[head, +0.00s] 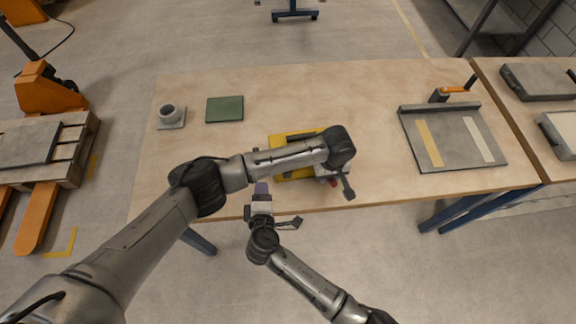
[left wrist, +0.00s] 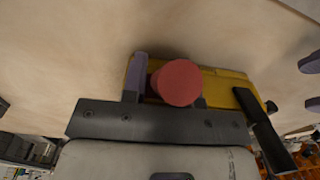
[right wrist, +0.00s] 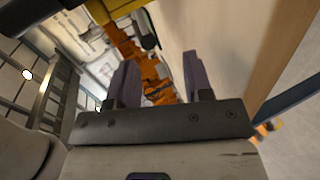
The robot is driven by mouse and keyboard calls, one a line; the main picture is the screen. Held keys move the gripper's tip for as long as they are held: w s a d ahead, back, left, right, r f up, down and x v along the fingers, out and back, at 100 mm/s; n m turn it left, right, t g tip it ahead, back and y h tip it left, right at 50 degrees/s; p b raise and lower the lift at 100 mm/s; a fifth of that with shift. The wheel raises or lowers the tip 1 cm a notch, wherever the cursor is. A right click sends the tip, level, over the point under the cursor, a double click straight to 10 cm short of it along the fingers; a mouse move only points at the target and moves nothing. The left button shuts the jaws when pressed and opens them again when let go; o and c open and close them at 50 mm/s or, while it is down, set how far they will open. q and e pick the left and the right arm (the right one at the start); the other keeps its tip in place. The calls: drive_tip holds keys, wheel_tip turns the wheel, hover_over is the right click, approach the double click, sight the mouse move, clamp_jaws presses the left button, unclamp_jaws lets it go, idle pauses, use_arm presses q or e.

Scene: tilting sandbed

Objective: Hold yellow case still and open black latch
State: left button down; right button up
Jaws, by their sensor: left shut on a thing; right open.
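The yellow case (head: 292,139) lies near the table's front edge, partly covered by my left arm; it shows behind the fingers in the left wrist view (left wrist: 226,84). My left gripper (head: 328,179) is shut on a red round knob (left wrist: 181,82) at the case. A black bar (left wrist: 247,103) lies against the case to the right of the knob; I cannot tell if it is the latch. My right gripper (right wrist: 160,80) is open and empty at the table's front edge, left of the case in the head view. The case (right wrist: 98,12) is at the top of the right wrist view.
A grey cup-like fixture (head: 171,116) and a green plate (head: 225,109) lie at the back left of the table (head: 300,85). A grey board with two strips (head: 455,140) lies at the right. The table middle behind the case is clear. An orange pallet jack (head: 48,90) stands left.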

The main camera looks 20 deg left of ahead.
drive_tip(key=shift+d+f+n+t+h, duration=0.1)
drive_tip(key=shift+f+n+t+h, duration=0.15)
drive_tip(key=shift+n+t+h, duration=0.8)
drive_tip(key=n, duration=0.1)
drive_tip(key=d+n+t+h, duration=0.1)
drive_tip(key=n, duration=0.1)
drive_tip(key=n+t+h, duration=0.1)
drive_tip(key=shift+s+d+n, duration=0.25)
drive_tip(key=shift+s+d, duration=0.05)
drive_tip(key=shift+s, duration=0.05)
drive_tip(key=n+t+h, duration=0.1)
drive_tip(key=s+d+r+n+t+h, duration=0.1)
drive_tip(key=n+t+h, duration=0.1)
drive_tip(key=n, duration=0.1)
drive_tip(key=shift+s+d+r+t, duration=0.25)
drive_tip(key=shift+d+r+t, duration=0.1)
drive_tip(key=w+r, duration=0.2)
drive_tip(key=w, duration=0.1)
drive_tip(key=w+d+r+n+t, duration=0.1)
drive_tip(key=w+r, duration=0.1)
drive_tip(key=w, duration=0.1)
drive_tip(key=w+r+t, duration=0.1)
drive_tip(key=w, duration=0.3)
drive_tip(key=shift+d+r+n+h, duration=0.35)
drive_tip(key=shift+r+n, duration=0.05)
drive_tip(key=shift+c, duration=0.3)
clamp_jaws()
